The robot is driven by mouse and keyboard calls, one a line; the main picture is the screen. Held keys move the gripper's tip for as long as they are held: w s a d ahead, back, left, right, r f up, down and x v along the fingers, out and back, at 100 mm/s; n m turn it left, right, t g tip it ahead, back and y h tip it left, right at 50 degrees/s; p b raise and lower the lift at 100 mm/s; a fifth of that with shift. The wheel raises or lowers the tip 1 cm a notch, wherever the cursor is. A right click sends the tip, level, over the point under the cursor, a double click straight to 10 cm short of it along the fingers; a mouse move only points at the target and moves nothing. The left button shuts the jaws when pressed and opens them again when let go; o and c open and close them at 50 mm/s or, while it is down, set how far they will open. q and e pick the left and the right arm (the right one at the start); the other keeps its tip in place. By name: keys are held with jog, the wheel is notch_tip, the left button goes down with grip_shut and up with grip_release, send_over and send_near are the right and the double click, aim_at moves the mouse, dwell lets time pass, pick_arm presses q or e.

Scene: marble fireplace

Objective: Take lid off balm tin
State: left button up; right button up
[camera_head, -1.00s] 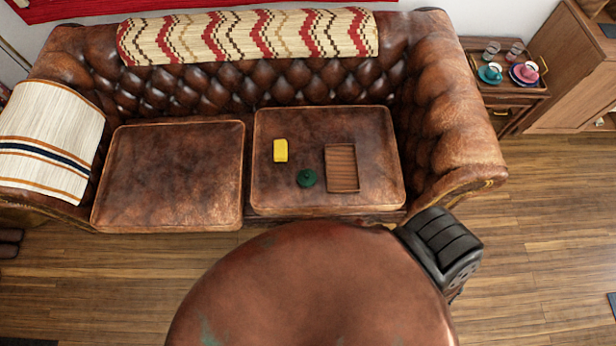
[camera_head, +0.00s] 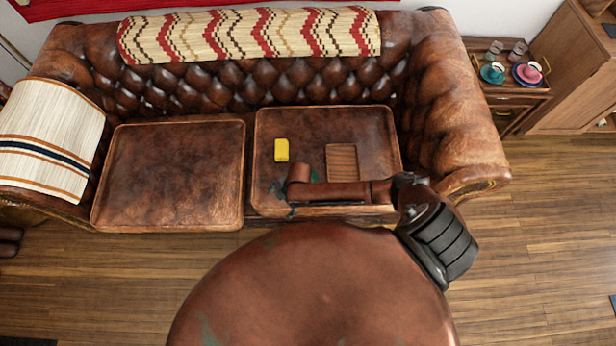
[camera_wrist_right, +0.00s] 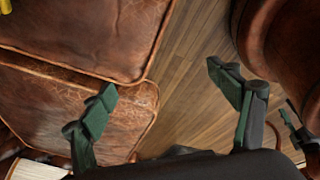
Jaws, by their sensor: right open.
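The green round balm tin (camera_head: 314,175) is on the right seat cushion (camera_head: 340,120) of the brown leather sofa in the head view. My right arm covers most of it, so its lid cannot be made out. My right gripper (camera_head: 279,200) is over the front of that cushion, just left of and in front of the tin. In the right wrist view, my right gripper (camera_wrist_right: 166,105) has its fingers wide apart with nothing between them. The tin does not show there. A green and black finger-like part at that view's right edge may be my left gripper (camera_wrist_right: 301,128).
A yellow block (camera_head: 281,150) lies behind the tin. A shallow wooden tray (camera_head: 342,158) is to its right, partly behind my arm. The left cushion (camera_head: 172,175) is clear. A small side table with cups (camera_head: 492,73) stands right of the sofa.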

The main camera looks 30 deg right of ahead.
jog(key=w+d+r+n+h, duration=0.1)
jog(key=w+d+n, duration=0.1)
jog(key=d, duration=0.3)
jog(key=w+d+r+n+g+h, duration=0.1)
jog(key=d+r+n, duration=0.1)
jog(key=d, duration=0.4)
jog(key=w+d+r+n+h, duration=0.1)
jog(key=w+d+r+n, duration=0.1)
jog(key=d, duration=0.3)
jog(key=shift+w+d+r+n+g, duration=0.1)
jog(key=shift+w+d+n+g, duration=0.2)
jog(key=shift+n, duration=0.2)
jog(key=shift+d+f, duration=0.2)
jog(key=f+b, duration=0.1)
jog(key=f, duration=0.2)
jog(key=f+b, duration=0.1)
jog(key=f, duration=0.3)
jog(key=shift+s+d+f, duration=0.1)
jog(key=shift+s+f, duration=0.05)
jog(key=shift+s, duration=0.05)
pick_arm(q)
jog(key=shift+s+d+f, duration=0.1)
jog(key=shift+s+f, duration=0.15)
jog(key=shift+f, duration=0.35)
jog(key=shift+s+f, duration=0.25)
jog(key=shift+f, duration=0.35)
pick_arm(e)
jog(key=shift+c, duration=0.4)
